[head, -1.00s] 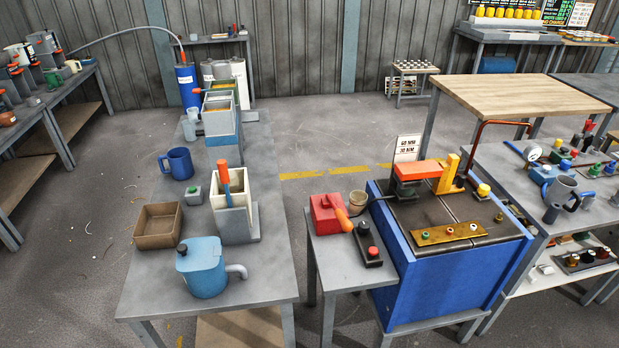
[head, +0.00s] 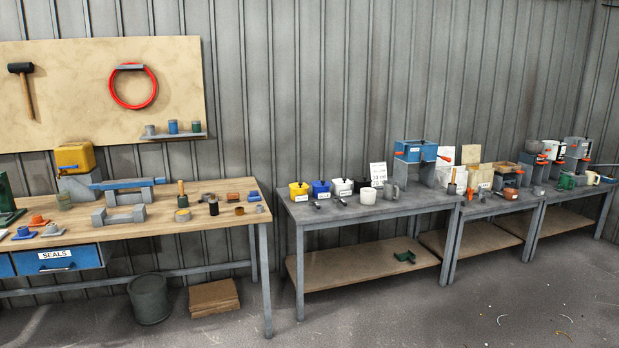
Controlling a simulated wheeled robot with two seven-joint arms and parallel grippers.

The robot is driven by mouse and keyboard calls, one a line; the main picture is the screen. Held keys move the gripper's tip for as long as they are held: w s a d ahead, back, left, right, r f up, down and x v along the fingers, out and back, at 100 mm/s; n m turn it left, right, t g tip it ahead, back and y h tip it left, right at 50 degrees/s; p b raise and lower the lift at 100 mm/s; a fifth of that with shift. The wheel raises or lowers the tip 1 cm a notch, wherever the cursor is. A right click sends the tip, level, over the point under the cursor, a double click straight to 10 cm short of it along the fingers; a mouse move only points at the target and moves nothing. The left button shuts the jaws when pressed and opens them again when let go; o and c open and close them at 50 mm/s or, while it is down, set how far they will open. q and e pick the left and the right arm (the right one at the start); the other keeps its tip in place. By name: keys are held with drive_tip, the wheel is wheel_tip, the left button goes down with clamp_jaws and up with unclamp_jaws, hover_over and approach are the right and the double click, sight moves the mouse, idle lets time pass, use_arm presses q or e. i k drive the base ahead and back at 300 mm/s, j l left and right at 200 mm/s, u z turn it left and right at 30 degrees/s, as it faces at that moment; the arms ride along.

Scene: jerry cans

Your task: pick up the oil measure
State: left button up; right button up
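I cannot tell which thing, if any, is the oil measure. Cup-like vessels stand on the grey tables at the right: a white cup (head: 368,195), a grey mug (head: 389,190), a green mug (head: 566,181) and a cream mug (head: 592,178). All are far off and small, and any markings on them are unreadable. Neither of my grippers is in view.
A wooden workbench (head: 160,233) with a SEALS drawer (head: 57,259) stands at the left. A dark bin (head: 150,299) and flat brown stack (head: 214,298) sit beneath it. Grey tables (head: 340,214) line the wall at the right. Floor (head: 430,320) in front is clear apart from small scraps.

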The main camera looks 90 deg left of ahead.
sight(63, 200)
drive_tip(key=u, duration=4.15)
drive_tip(key=i+z, duration=0.3)
drive_tip(key=j+z, duration=0.1)
drive_tip(key=z, duration=0.25)
drive_tip(key=i+j+z, duration=0.35)
drive_tip(key=i+j, duration=0.95)
drive_tip(key=i+j+z, duration=0.1)
drive_tip(key=i+j, duration=0.3)
drive_tip(key=j, duration=0.15)
drive_tip(key=i+j, duration=0.4)
drive_tip(key=j, duration=0.15)
drive_tip(key=i+z, duration=0.05)
